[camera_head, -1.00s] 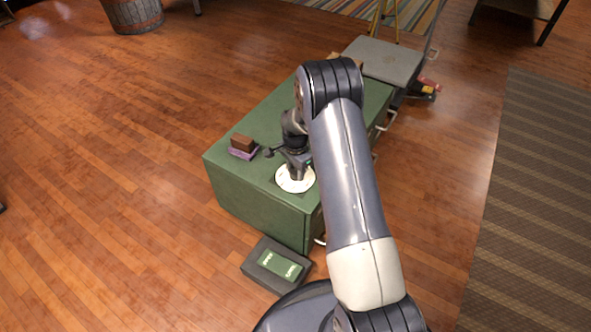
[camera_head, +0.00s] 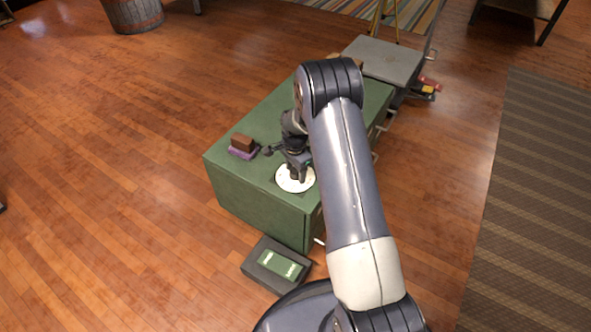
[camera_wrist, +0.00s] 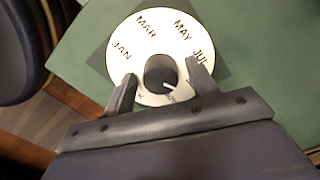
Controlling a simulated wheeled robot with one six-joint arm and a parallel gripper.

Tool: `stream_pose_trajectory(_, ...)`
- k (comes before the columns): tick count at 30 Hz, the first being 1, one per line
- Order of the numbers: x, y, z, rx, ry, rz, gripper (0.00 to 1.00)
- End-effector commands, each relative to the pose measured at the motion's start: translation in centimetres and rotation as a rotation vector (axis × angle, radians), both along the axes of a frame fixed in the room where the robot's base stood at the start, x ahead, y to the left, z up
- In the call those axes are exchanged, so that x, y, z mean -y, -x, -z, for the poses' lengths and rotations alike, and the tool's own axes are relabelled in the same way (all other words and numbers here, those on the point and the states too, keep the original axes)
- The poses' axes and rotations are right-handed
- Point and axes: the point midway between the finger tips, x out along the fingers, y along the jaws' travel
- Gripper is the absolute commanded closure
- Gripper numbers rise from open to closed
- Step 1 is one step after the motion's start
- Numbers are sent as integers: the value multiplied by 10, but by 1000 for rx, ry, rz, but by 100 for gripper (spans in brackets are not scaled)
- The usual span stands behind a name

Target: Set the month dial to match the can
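The month dial is a white disc (camera_head: 282,181) on the near end of the green cabinet top. In the wrist view the dial (camera_wrist: 120,68) shows JAN, MAR, MAY and JUL around its rim; the lower labels are partly hidden or too small to read. Its dark round knob (camera_wrist: 155,68) has a white pointer mark toward the lower right. My gripper (camera_wrist: 161,74) is open, with one finger on each side of the knob and visible gaps between. In the head view my gripper (camera_head: 297,172) is over the dial. I cannot make out a can.
The green cabinet (camera_head: 237,183) carries a brown block on a purple base (camera_head: 242,147) left of the dial. A dark box with a green label (camera_head: 279,264) is on the floor in front. A grey platform (camera_head: 384,60) stands behind.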

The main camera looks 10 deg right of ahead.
Motion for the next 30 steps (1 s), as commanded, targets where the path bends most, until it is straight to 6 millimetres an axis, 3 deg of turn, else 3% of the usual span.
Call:
stream_pose_trajectory(10,0,-1,-7,3,0,0,43)
stream_pose_trajectory(22,0,-1,-82,4,0,0,43)
stream_pose_trajectory(30,0,-1,-107,1,1,0,43)
